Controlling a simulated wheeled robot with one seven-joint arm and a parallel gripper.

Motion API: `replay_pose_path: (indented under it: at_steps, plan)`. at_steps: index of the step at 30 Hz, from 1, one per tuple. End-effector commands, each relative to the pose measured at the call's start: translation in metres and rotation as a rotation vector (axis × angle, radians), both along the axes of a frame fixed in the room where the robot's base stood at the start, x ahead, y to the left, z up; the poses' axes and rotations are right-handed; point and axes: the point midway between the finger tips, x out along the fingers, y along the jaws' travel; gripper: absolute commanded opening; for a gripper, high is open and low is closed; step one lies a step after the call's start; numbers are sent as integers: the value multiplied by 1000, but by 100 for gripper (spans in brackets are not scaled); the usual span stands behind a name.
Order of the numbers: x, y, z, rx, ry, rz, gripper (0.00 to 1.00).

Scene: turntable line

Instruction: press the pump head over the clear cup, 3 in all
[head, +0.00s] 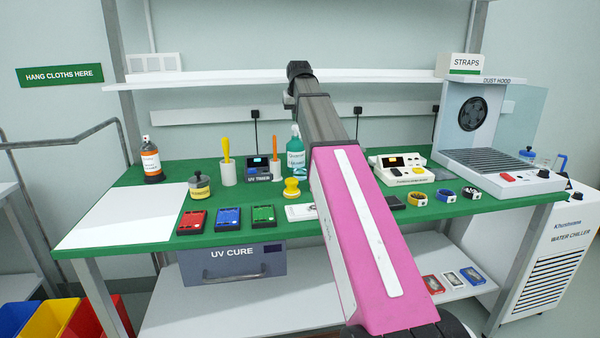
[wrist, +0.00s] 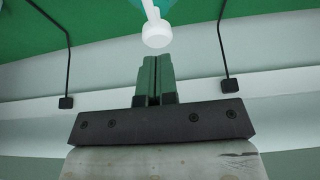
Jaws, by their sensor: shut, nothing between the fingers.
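The teal pump bottle (head: 296,157) stands on the green table, left of my arm in the head view. In the wrist view, its white pump head (wrist: 156,35) shows at the top centre, with a sliver of the teal bottle (wrist: 143,4) at the frame edge. My gripper (wrist: 155,58) is shut and empty. Its green fingertips are just short of the pump head in the picture; I see a small gap but cannot tell the depth. I cannot make out a clear cup.
A UV timer (head: 259,171), an orange-handled tool (head: 275,160) and a yellow knob-like piece (head: 291,188) stand near the bottle. A white device (head: 402,168) is right of my arm. A shelf (head: 220,78) runs behind. A white sheet (head: 125,215) lies at left.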

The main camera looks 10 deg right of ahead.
Motion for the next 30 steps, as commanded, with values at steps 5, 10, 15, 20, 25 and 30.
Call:
replay_pose_path:
  at_steps: [5,10,15,20,25,30]
  plan:
    - [0,0,-5,0,0,0,0]
    - [0,0,-10,0,0,0,0]
    - [0,0,-16,0,0,0,0]
    - [0,0,-21,0,0,0,0]
    - [0,0,-26,0,0,0,0]
    - [0,0,-29,0,0,0,0]
